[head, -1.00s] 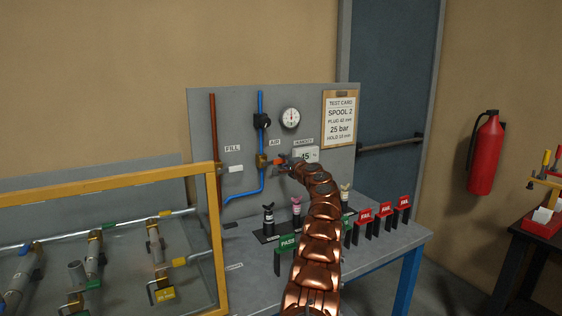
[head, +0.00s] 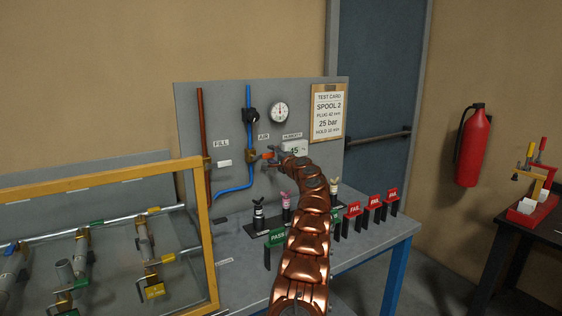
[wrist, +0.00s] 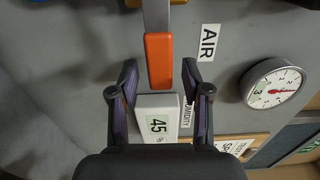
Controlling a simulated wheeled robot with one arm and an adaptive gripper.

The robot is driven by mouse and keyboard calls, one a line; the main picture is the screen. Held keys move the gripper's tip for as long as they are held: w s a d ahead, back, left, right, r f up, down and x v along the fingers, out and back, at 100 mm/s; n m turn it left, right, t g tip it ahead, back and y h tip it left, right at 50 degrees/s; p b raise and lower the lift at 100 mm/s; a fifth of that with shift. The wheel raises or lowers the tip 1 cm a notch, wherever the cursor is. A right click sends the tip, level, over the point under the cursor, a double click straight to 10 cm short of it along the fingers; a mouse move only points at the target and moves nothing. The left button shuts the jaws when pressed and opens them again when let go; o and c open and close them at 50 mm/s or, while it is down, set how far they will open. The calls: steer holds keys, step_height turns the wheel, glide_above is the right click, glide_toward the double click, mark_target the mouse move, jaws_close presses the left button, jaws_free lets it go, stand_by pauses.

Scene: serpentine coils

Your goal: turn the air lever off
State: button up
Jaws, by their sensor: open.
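The air lever (head: 267,155) has an orange grip and sticks out to the right from a brass valve (head: 252,156) on the blue pipe (head: 249,120). In the wrist view the orange grip (wrist: 160,60) hangs at the top centre on a grey metal stem. My gripper (wrist: 160,72) is open, with one dark finger on each side of the grip's end. A gap shows on both sides, so neither finger seems to touch it. The depth between fingers and grip is hard to judge. In the head view my gripper (head: 274,158) is small and partly covers the lever's end.
A humidity display (wrist: 158,118) reading 45 sits close below the grip, partly behind my gripper. A pressure gauge (head: 279,112) and test card (head: 327,112) are on the panel. Black clamps and PASS and FAIL tags stand on the bench (head: 367,243). A yellow-framed case (head: 211,252) is at left.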

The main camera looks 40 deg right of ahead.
steer(key=shift+s+a+r, duration=0.15)
steer(key=shift+s+r, duration=0.05)
steer(key=shift+s, duration=0.25)
steer(key=shift+s+a+f, duration=0.2)
steer(key=shift+s+a, duration=0.05)
steer(key=shift+s, duration=0.5)
steer(key=shift+v, duration=0.9)
steer(key=shift+s+a, duration=0.15)
steer(key=shift+s, duration=0.45)
steer(key=v, duration=0.6)
steer(key=shift+s, duration=0.15)
